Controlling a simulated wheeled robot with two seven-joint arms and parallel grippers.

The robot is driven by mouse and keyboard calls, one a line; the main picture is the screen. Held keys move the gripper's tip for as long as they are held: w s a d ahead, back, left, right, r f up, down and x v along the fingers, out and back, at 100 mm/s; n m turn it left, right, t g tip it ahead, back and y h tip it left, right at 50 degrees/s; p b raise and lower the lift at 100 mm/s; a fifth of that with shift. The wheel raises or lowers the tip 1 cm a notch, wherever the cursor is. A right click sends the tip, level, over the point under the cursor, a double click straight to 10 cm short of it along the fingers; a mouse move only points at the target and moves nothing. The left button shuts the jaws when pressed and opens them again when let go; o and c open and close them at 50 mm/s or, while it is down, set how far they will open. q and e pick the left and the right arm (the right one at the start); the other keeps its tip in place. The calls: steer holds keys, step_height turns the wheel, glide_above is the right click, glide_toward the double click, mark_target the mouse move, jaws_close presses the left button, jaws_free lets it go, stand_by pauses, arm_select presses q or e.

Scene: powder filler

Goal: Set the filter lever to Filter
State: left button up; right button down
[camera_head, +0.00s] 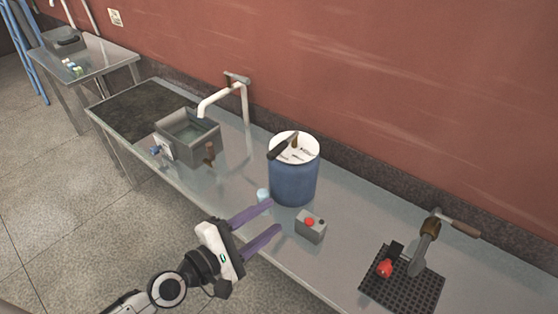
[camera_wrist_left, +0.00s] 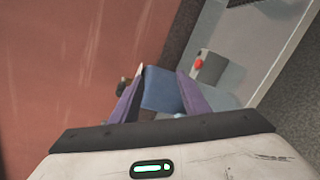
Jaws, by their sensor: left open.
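A blue drum (camera_head: 293,184) with a white lid (camera_head: 306,143) stands on the steel bench. A lever with a dark handle (camera_head: 281,150) sits on the lid and points to the front left. Marks on the lid are too small to read. My left gripper (camera_head: 275,215) is open and empty, its purple fingers in front of and below the drum's lid, apart from the lever. In the left wrist view the drum (camera_wrist_left: 160,92) shows between the fingers, and the lever is mostly hidden. My right gripper is not in view.
A grey box with a red button (camera_head: 311,229) stands right of the fingers. A small pale cup (camera_head: 263,195) is close to the fingers. A sink basin (camera_head: 187,136) with a tap (camera_head: 222,97) is to the left. A lever press (camera_head: 424,250) on a black mat is to the right.

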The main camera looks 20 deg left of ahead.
mark_target(277, 150)
arm_select(q)
steer(key=w+a+r+n+t+y+b, duration=0.25)
steer(key=w+a+r+n, duration=0.35)
steer(key=n, duration=0.9)
steer(key=shift+n+h, duration=0.3)
steer(key=shift+h, duration=0.15)
steer(key=x, duration=0.7)
steer(key=f+x, duration=0.1)
steer(key=x, duration=0.3)
steer(key=shift+w+a, duration=0.25)
steer(key=shift+w, duration=0.2)
steer(key=shift+c, duration=0.5)
jaws_close()
